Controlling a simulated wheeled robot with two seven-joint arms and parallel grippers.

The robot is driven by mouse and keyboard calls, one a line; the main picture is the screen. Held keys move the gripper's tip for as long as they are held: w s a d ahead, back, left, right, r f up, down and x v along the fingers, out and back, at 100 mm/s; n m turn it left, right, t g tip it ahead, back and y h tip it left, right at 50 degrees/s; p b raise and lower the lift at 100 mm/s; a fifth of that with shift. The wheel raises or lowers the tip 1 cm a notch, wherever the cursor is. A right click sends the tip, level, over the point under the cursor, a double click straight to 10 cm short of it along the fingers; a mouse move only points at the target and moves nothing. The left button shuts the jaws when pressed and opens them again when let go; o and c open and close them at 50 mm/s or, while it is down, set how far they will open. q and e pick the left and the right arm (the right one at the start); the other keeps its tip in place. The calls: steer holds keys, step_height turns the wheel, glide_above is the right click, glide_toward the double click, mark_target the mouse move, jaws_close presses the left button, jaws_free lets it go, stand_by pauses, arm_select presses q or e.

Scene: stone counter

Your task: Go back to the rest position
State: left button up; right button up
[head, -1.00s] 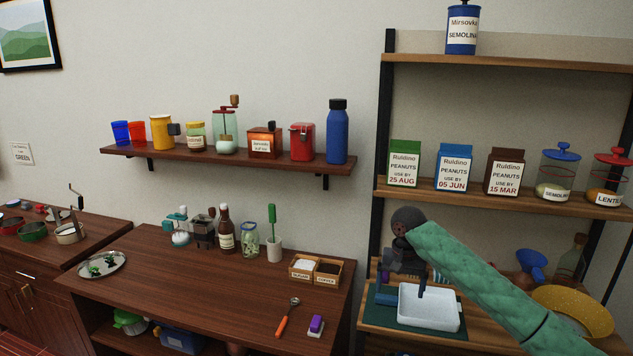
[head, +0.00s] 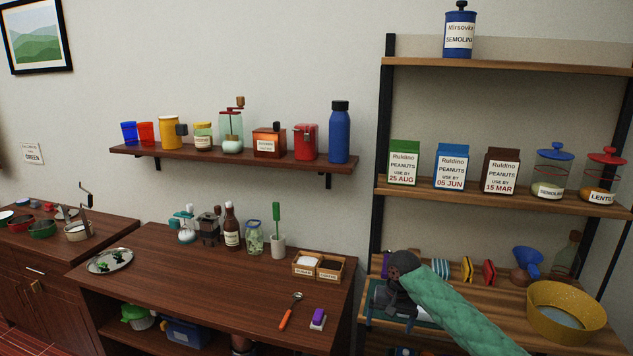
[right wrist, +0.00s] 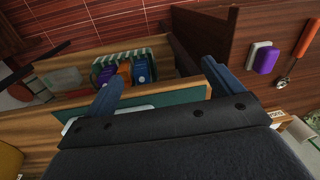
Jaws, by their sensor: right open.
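My right gripper (head: 388,316) is low over the lower right shelf in the head view, at the end of my green-sleeved arm. In the right wrist view its two blue fingers (right wrist: 165,88) are spread wide, with nothing held between them. Beneath them is a dark green mat (right wrist: 165,100); a white edge shows beside the left finger. My gripper and arm hide most of the mat in the head view. My left gripper is not in view.
A wooden shelf unit (head: 505,190) stands at the right, with a yellow bowl (head: 566,312) and blue funnel (head: 527,260) on its lower board. The brown counter (head: 200,290) holds an orange-handled spoon (head: 287,317) and a purple-topped block (head: 318,318) near the gripper.

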steer(key=s+a+f+n, duration=0.1)
steer(key=s+f, duration=0.5)
steer(key=f, duration=0.6)
steer(key=s+a+f+t+y, duration=0.1)
steer(key=s+a+f, duration=0.1)
steer(key=s+f, duration=0.65)
steer(key=s+a+f+n, duration=0.1)
steer(key=s+f, duration=0.2)
steer(key=f, duration=1.1)
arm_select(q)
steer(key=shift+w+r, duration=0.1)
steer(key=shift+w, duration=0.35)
arm_select(e)
steer(key=s+f+n, duration=0.1)
steer(key=s+f, duration=0.6)
steer(key=s, duration=0.4)
steer(key=s+d+f, duration=0.1)
steer(key=s+f, duration=0.6)
steer(key=s, duration=0.4)
steer(key=s+d+f+n+h, duration=0.1)
steer(key=s+f, duration=0.6)
steer(key=s, duration=0.5)
steer(key=shift+d+f+n, duration=0.15)
steer(key=shift+n, duration=0.15)
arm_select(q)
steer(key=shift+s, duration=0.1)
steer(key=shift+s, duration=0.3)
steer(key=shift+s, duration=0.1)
